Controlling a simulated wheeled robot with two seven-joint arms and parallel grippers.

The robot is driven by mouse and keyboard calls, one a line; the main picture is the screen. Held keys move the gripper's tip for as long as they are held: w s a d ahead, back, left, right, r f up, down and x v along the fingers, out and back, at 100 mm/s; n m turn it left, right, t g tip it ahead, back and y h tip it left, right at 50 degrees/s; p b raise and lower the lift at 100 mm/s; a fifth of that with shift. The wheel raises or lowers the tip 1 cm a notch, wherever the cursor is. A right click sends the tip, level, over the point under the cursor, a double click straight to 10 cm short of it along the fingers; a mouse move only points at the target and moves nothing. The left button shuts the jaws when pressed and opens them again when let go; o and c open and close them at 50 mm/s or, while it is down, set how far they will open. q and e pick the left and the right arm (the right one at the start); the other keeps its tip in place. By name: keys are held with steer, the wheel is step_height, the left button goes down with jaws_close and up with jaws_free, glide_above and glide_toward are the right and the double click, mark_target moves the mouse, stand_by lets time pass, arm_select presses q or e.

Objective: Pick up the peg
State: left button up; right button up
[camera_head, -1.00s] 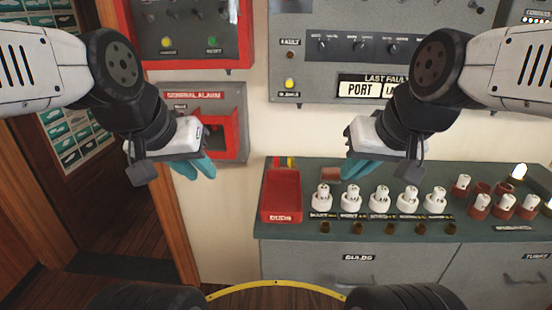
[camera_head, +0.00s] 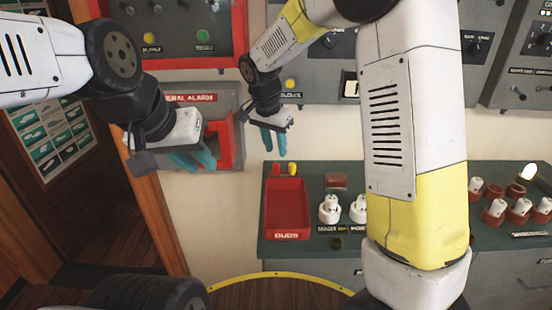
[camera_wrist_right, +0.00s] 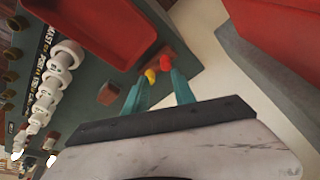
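Two small pegs stand at the back left of the counter, behind the red tray: a red peg (camera_head: 276,168) and a yellow peg (camera_head: 292,168). In the right wrist view the yellow peg (camera_wrist_right: 150,75) and the red peg (camera_wrist_right: 165,63) appear just beyond and between the fingertips.
The red tray (camera_head: 286,227), labelled DUDS, is in front of the pegs. A brown block (camera_head: 335,181) and several white bulb holders (camera_head: 329,208) stand to its right. My right forearm hides the counter's middle. The red alarm box (camera_head: 229,140) is on the wall.

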mark_target(276, 164)
steer(key=x, duration=0.5)
steer(key=w+a+x, duration=0.1)
steer(key=x, duration=0.2)
steer(key=shift+w+f, duration=0.1)
steer(key=shift+f, duration=0.2)
steer(key=shift+c, duration=0.2)
jaws_close()
